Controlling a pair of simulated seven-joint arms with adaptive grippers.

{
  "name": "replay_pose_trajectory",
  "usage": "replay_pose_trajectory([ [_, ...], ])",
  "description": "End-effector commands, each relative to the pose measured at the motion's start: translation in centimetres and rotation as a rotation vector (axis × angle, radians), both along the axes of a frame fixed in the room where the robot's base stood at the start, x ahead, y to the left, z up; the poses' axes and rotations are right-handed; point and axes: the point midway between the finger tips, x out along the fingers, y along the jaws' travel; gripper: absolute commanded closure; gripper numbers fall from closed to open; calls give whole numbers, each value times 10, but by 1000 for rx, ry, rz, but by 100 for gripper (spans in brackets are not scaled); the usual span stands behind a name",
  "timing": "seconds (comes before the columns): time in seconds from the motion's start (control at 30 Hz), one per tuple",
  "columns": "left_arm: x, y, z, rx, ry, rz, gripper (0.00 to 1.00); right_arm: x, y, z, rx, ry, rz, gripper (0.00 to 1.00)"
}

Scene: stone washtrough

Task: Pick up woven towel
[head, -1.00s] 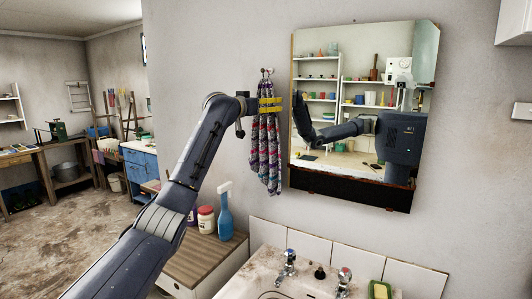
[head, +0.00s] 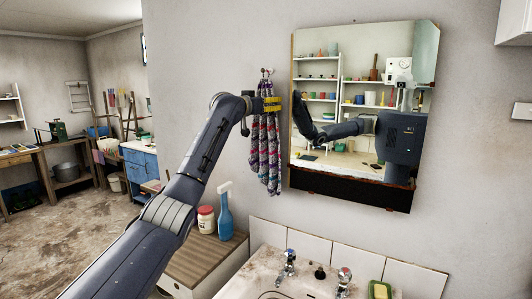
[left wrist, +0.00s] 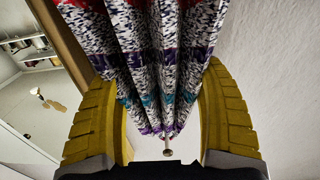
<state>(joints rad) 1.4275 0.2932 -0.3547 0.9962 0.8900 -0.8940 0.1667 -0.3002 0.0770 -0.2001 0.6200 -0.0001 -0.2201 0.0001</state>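The woven towel (head: 265,155) is a patterned cloth in grey, white, red and purple. It hangs in folds from a small hook (head: 267,71) on the wall, left of the mirror. My left gripper (head: 271,104) is at the towel's upper part, with its yellow fingers around it. In the left wrist view the towel (left wrist: 150,60) lies between the two widely spaced fingers, one on each side. The fingers come close to its edges; whether they touch is unclear. The hook (left wrist: 167,145) shows low between the fingers. My right gripper is not in view.
A mirror (head: 365,100) hangs just right of the towel. A stained sink (head: 330,284) with two taps stands at the bottom, with a soap dish (head: 380,290).

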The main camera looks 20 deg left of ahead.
Motion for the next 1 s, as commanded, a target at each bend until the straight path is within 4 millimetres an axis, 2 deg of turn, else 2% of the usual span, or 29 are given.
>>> replay_pose_trajectory([
  [0.03,0,0,0,0,0,0,40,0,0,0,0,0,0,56],
  [0.37,0,0,-1,0,1,0,77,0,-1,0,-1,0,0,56],
  [0.67,0,0,2,0,-1,0,78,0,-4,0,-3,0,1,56],
  [0.9,-1,0,19,-1,-3,-1,78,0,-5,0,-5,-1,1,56],
  [1.0,-8,2,16,1,-2,-1,78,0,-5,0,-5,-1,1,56],
])
